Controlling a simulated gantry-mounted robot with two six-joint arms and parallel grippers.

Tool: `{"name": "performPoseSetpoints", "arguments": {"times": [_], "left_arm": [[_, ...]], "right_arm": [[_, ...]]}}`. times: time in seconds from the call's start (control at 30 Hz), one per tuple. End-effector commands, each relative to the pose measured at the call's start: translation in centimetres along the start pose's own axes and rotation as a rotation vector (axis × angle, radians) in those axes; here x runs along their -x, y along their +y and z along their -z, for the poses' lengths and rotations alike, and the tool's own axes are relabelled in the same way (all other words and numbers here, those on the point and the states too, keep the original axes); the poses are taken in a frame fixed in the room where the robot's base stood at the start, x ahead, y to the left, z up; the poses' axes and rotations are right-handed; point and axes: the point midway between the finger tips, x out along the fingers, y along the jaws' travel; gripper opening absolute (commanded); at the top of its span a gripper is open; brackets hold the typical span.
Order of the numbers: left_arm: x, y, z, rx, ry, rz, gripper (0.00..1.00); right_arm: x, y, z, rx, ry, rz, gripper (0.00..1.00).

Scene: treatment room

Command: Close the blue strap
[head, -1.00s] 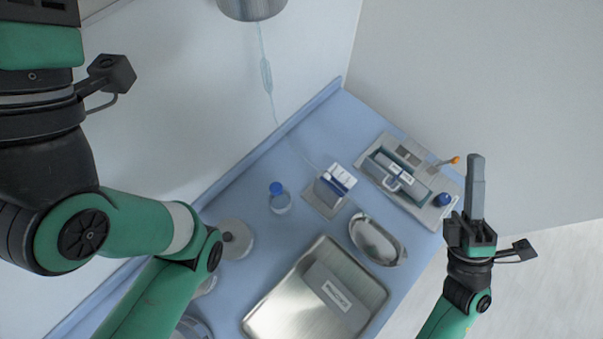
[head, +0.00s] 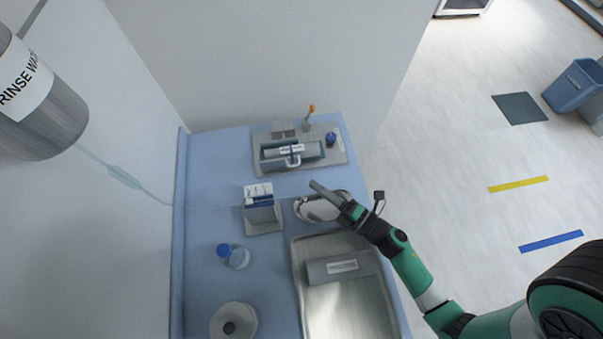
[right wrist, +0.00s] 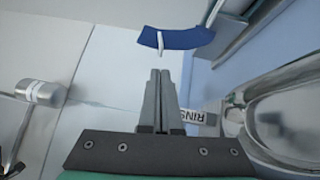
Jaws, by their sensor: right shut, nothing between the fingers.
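A curved blue strap (right wrist: 178,38) shows in the right wrist view beyond my fingertips, with a thin white piece crossing it. In the head view, a blue band (head: 260,201) shows on a small stand with a white label; it appears to be the same strap. I cannot tell how its ends sit. My right gripper (head: 313,185) is shut and empty, above the metal kidney dish and to the right of the stand. Its closed fingers (right wrist: 160,72) are apart from the strap. My left gripper is not in view.
The kidney dish (head: 313,211) lies beside the stand. A metal tray (head: 382,308) stands in front, and a grey holder tray (head: 268,137) at the back. A thin tube (head: 155,195) runs from the rinse container (head: 45,120) toward the stand.

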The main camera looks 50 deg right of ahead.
Motion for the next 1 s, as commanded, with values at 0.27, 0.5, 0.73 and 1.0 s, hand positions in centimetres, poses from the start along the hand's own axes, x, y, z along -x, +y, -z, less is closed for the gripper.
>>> {"name": "performPoseSetpoints", "arguments": {"times": [0.27, 0.5, 0.73, 1.0], "left_arm": [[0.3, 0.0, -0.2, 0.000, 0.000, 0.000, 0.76], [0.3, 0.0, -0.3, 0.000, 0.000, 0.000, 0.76], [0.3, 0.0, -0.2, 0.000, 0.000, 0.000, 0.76], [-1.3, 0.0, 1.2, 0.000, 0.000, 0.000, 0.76]], "right_arm": [[-4.7, 0.0, 0.1, -0.001, 0.002, -0.002, 0.00], [-5.6, 0.0, 0.0, -0.001, 0.000, 0.000, 0.00], [-5.6, 0.0, 0.0, -0.002, 0.000, 0.000, 0.00], [-5.5, 1.0, 0.1, -0.027, 0.000, 0.028, 0.00]]}}
